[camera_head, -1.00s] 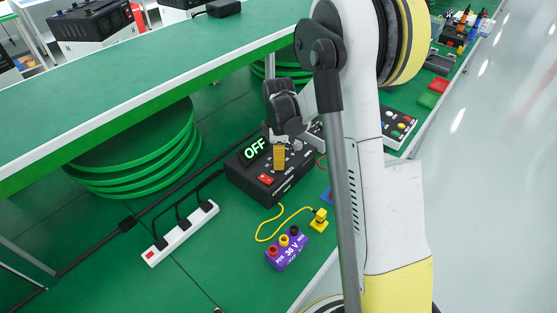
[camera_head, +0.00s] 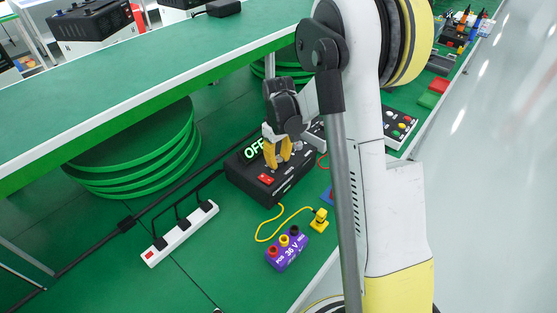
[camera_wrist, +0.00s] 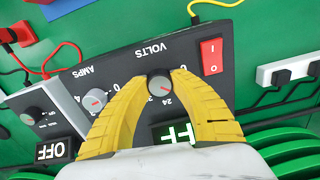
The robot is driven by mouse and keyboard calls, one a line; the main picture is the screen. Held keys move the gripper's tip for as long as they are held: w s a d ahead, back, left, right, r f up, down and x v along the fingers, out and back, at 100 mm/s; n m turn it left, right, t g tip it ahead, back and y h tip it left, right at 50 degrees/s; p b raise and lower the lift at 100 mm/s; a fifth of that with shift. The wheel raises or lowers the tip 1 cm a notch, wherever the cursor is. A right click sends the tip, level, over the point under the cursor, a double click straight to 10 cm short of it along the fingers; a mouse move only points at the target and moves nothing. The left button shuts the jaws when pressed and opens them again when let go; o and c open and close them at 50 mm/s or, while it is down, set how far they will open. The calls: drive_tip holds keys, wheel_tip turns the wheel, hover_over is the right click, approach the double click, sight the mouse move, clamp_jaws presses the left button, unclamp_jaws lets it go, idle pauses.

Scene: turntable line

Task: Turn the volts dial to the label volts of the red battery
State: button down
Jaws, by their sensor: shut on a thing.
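The black power supply (camera_head: 262,190) stands on the green bench, with a red switch (camera_head: 266,179) and a green display reading OFF (camera_head: 254,150), partly covered by my gripper. Its volts dial (camera_wrist: 160,84), a dark knob with a grey top, sits under the VOLTS label in the wrist view; a 24 mark shows beside it. My gripper (camera_wrist: 161,76) has its yellow fingers on both sides of this dial, shut on it. It also shows over the supply in the head view (camera_head: 277,157). A purple block (camera_head: 287,248) marked 36 V has coloured terminals; I make out no red battery.
An amps dial (camera_wrist: 95,100) sits beside the volts dial. A white power strip (camera_head: 180,234) with black plugs lies at left. A yellow cable (camera_head: 272,234) runs to a yellow plug (camera_head: 319,221). A green shelf (camera_head: 160,85) overhangs stacked green discs (camera_head: 135,165).

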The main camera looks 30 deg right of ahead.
sight(279, 160)
drive_tip(key=m, duration=0.4)
drive_tip(key=shift+m, duration=2.9)
drive_tip(key=c, duration=1)
unclamp_jaws()
drive_tip(key=shift+c, duration=0.2)
wheel_tip(279, 160, up, 12)
